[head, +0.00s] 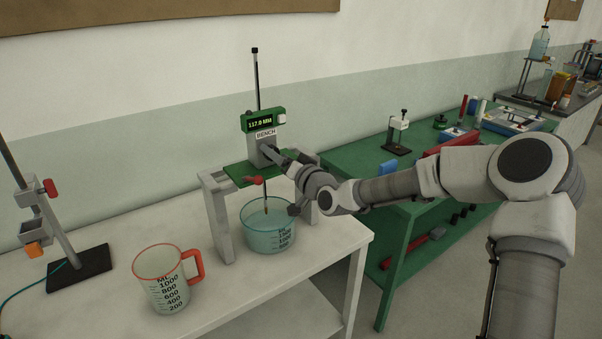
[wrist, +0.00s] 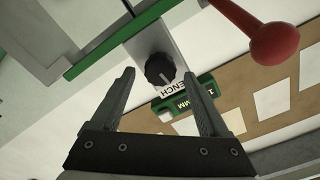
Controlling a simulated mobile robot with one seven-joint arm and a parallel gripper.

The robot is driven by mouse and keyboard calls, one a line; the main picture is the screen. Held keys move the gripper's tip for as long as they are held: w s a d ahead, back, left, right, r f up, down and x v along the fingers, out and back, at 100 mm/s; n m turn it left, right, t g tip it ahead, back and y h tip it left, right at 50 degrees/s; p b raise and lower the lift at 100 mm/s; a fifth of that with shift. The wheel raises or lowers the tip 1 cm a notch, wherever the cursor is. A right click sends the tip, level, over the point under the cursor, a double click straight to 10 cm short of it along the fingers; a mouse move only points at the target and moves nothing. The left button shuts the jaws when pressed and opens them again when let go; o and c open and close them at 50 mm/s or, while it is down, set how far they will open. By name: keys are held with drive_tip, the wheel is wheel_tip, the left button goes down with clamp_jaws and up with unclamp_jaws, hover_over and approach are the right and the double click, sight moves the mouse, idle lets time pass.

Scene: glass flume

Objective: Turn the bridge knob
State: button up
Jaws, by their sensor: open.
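The bridge (head: 219,222) has pale legs and a green top plate and stands over a glass vessel on the white bench. In the wrist view the black round bridge knob (wrist: 160,69) with a light pointer mark faces me, beside the label. My gripper (wrist: 160,73) is open. Its two fingers show left and right of the knob with gaps on both sides; depth is hard to tell. In the head view the knob is hidden by my gripper (head: 277,157).
A red ball-ended handle (wrist: 272,42) sticks out close to the right finger in the wrist view. The glass vessel (head: 268,232) is under the bridge. A red-rimmed measuring jug (head: 160,280) and a clamp stand (head: 80,270) stand left. A green bench (head: 345,160) is at right.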

drive_tip(key=v, duration=1.6)
drive_tip(key=shift+f, duration=0.1)
idle(0.7)
